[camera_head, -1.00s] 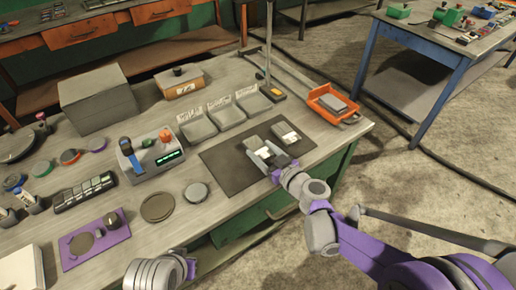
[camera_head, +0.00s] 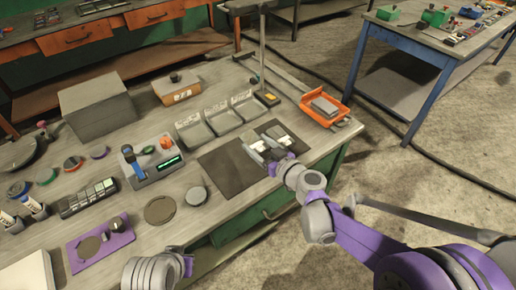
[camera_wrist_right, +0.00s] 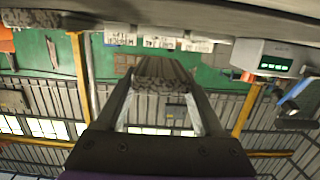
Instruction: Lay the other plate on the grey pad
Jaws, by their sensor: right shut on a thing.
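The grey pad (camera_head: 215,162) is a dark flat mat near the bench's front edge. Two small light-grey plates show at its right part: one plate (camera_head: 252,147) on the left and a paler plate (camera_head: 279,132) further right. My right gripper (camera_head: 268,150) is at these plates, shut on a grey plate. In the right wrist view the ridged grey end of the held plate (camera_wrist_right: 165,75) shows between the fingers. The fingers partly hide the plates, and I cannot tell whether the held one touches the pad. My left gripper (camera_head: 187,265) shows only in part at the bottom.
An orange tray (camera_head: 335,119) with a grey block stands right of the pad. Several grey bins (camera_head: 224,122) and a post on a base (camera_head: 266,97) stand behind it. A device with a green display (camera_head: 170,164) and a grey disc (camera_head: 196,196) are to the left.

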